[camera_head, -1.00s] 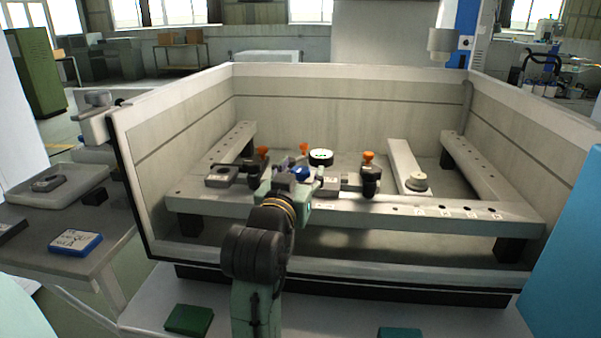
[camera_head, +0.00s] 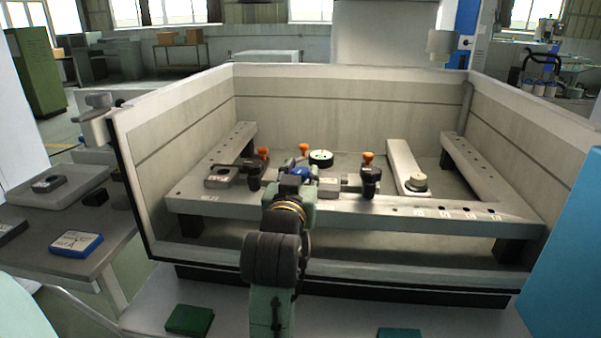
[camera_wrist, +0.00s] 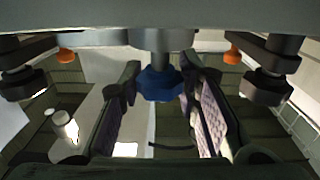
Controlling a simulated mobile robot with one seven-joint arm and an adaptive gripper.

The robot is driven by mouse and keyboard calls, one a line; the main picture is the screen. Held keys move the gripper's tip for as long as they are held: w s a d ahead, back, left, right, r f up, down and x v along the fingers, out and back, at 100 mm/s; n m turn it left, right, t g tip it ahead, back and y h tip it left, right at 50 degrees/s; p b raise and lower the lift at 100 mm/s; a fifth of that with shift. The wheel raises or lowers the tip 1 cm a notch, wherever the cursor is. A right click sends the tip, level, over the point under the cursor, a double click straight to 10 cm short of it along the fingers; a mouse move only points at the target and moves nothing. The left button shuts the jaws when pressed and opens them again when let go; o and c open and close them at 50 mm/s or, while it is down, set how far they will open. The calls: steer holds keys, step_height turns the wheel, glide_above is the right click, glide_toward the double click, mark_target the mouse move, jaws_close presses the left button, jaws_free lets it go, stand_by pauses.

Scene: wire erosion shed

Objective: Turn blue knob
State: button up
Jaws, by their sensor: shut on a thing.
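The blue knob (camera_wrist: 160,84) sits in the middle of the wrist view, on the end of a grey metal shaft. My gripper (camera_wrist: 160,95) is shut on the knob, one padded finger on each side of it. In the head view, a small part of the blue knob (camera_head: 301,172) shows beyond my gripper (camera_head: 293,183), at the clamping hardware on the front rail of the frame. My gripper and wrist hide most of the knob there.
Dark clamps with orange knobs stand on either side, left (camera_head: 254,172) and right (camera_head: 369,178). A black-and-white round part (camera_head: 320,158) is behind. The tank's front wall (camera_head: 400,263) lies below my arm. The right part of the front rail (camera_head: 455,222) is mostly clear.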

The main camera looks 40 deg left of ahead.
steer(key=shift+n+g+y, duration=0.5)
steer(key=shift+n+y, duration=0.1)
steer(key=shift+y, duration=0.2)
steer(key=o, duration=1.2)
steer(key=shift+a+h, duration=0.1)
steer(key=shift+h, duration=0.2)
